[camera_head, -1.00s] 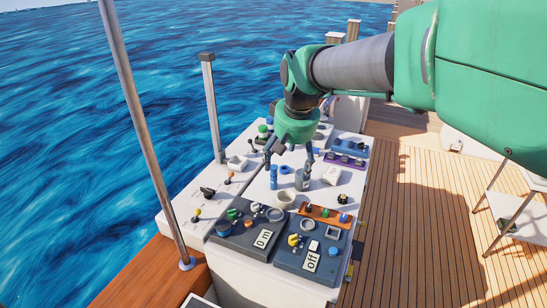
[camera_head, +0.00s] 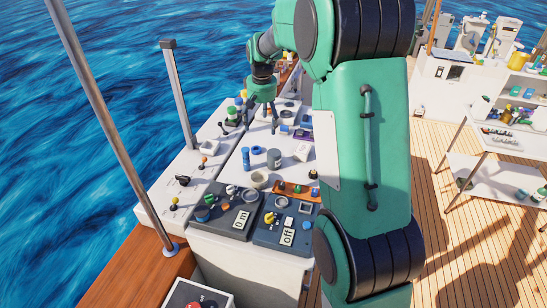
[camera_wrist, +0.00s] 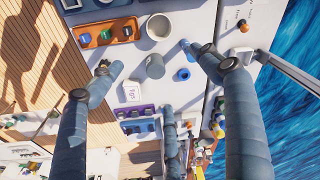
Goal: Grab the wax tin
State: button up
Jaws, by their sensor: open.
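My gripper (camera_head: 262,112) is open and empty above the far part of the white worktop in the head view. In the wrist view its two fingers (camera_wrist: 150,60) are spread wide. No readable label marks the wax tin, so I cannot tell which item it is. A plain grey cylinder (camera_head: 274,158) stands on the worktop nearer than the gripper; it shows between the fingers in the wrist view (camera_wrist: 155,67). Beside it are a blue ring-like piece (camera_wrist: 183,74), a blue cylinder (camera_head: 246,156) and a round pale bowl (camera_head: 258,179). The gripper appears apart from all these.
An orange tray (camera_wrist: 92,40) with small parts and a white labelled box (camera_wrist: 132,91) lie close by. Dark control panels (camera_head: 286,228) fill the near end. Metal posts (camera_head: 178,95) rise on the left, beside the water. Wooden deck (camera_head: 440,215) is open at right.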

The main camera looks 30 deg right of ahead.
jog(key=w+d+f+p, duration=0.2)
jog(key=w+d+f, duration=0.3)
jog(key=f, duration=0.1)
jog(key=g+p, duration=0.2)
jog(key=p, duration=0.1)
send_over(275, 152)
notch_tip(275, 152, down, 10)
jog(key=r, duration=0.1)
jog(key=shift+w+f+m, duration=0.2)
jog(key=shift+f+m, duration=0.05)
jog(key=shift+m, duration=0.05)
jog(key=shift+f, duration=0.1)
notch_tip(275, 152, down, 8)
jog(key=shift+f, duration=0.2)
jog(key=shift+s+a+f, duration=0.1)
jog(key=shift+a+f, duration=0.05)
jog(key=shift+f, duration=1.15)
jog(key=shift+a+f, duration=0.1)
jog(key=shift+f, duration=1.2)
